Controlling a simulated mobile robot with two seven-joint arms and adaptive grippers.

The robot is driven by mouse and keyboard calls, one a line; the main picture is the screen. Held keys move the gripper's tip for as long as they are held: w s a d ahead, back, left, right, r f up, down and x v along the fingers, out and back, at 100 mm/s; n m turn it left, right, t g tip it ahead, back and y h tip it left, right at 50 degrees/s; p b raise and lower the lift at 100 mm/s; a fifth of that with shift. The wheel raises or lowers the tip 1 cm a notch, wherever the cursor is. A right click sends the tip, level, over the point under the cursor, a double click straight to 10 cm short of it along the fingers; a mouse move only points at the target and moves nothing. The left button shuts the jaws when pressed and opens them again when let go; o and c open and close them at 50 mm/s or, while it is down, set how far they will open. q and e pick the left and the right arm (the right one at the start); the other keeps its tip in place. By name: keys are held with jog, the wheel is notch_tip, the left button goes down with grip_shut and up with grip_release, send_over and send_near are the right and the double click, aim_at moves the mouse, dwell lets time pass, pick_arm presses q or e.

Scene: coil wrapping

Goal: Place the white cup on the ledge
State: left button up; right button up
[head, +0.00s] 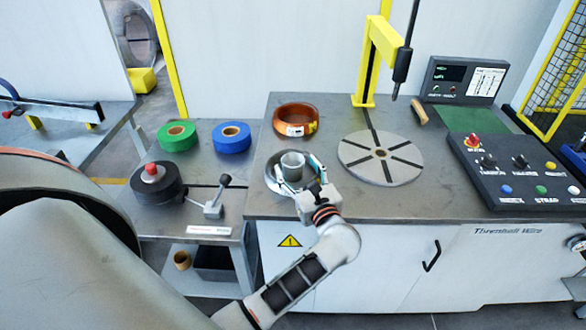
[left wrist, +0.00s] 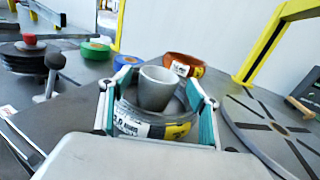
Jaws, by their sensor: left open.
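The pale grey-white cup (head: 292,165) stands upright on the workbench, within or just behind a grey wire coil (head: 272,181); I cannot tell which. In the left wrist view the cup (left wrist: 157,88) shows above the rim of the coil, which carries a white and yellow label (left wrist: 150,129). My left gripper (head: 297,172) is open, with its teal-padded fingers on either side of the cup and coil. In the left wrist view the fingers (left wrist: 158,100) stand apart from the cup. I cannot make out which surface is the ledge. My right gripper is not in view.
A copper coil (head: 296,120) lies behind the cup, and a slotted turntable (head: 380,158) is to its right. A yellow post (head: 366,70) rises behind the turntable. Green (head: 177,136) and blue (head: 231,138) tape rolls lie on the left bench. A control panel (head: 520,172) fills the right.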

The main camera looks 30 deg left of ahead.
aim_at(290, 155)
pick_arm(q)
jog(key=x, duration=0.4)
jog(key=shift+a+p, duration=0.2)
jog(key=shift+p, duration=0.1)
jog(key=c, duration=1.2)
notch_tip(290, 155, up, 20)
jog(key=s+d+f+m+t+h, duration=0.2)
jog(key=s+d+f+m+h, duration=0.1)
jog(key=s+d+f+h, duration=0.1)
jog(key=s+d+f+m+t+h, duration=0.3)
jog(key=s+d+f+m+h, duration=0.1)
jog(key=s+d+f+h, duration=0.1)
jog(key=s+d+f+m+t+h, duration=0.2)
jog(key=s+d+f+m+h, duration=0.1)
jog(key=s+d+f+h, duration=0.1)
jog(key=shift+s+d+f+m+h, duration=0.3)
jog(key=shift+s+d+f+h, duration=0.15)
jog(key=shift+f+h, duration=0.3)
jog(key=shift+r, duration=0.15)
